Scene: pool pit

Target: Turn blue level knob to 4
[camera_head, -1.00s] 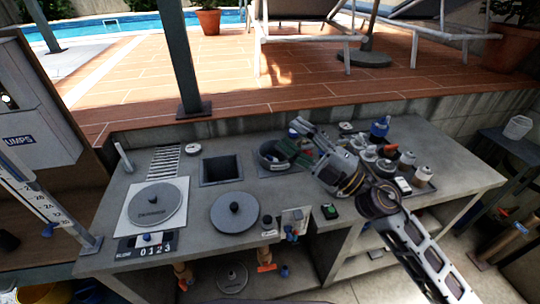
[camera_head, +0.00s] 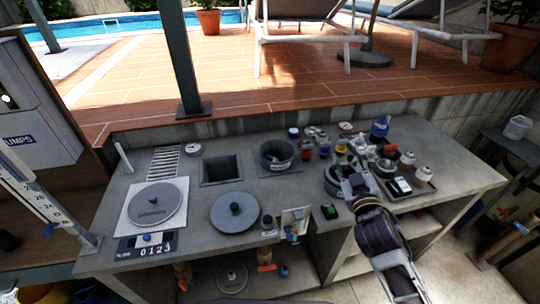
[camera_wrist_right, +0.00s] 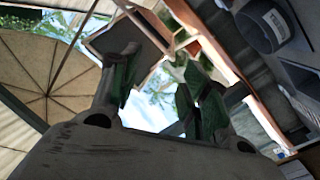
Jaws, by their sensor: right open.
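A panel (camera_head: 128,253) with the digits 0 1 2 3 lies at the front left of the counter in the head view. A small blue-topped white knob (camera_head: 147,238) sits on it above the digits; its exact setting is too small to tell, and no 4 is readable. My right gripper (camera_head: 352,180) is over the right part of the counter, far from the panel, and its fingers are hard to make out there. In the right wrist view its green-padded fingers (camera_wrist_right: 160,72) are apart with nothing between them. My left gripper is not in view.
A round grey lid (camera_head: 235,212) and a square opening (camera_head: 221,169) lie mid-counter. A dark bowl (camera_head: 276,156) stands behind. Several small jars and bottles (camera_head: 407,160) crowd the right side. A numbered upright scale (camera_head: 40,205) stands at the left. The front middle holds small fittings (camera_head: 293,232).

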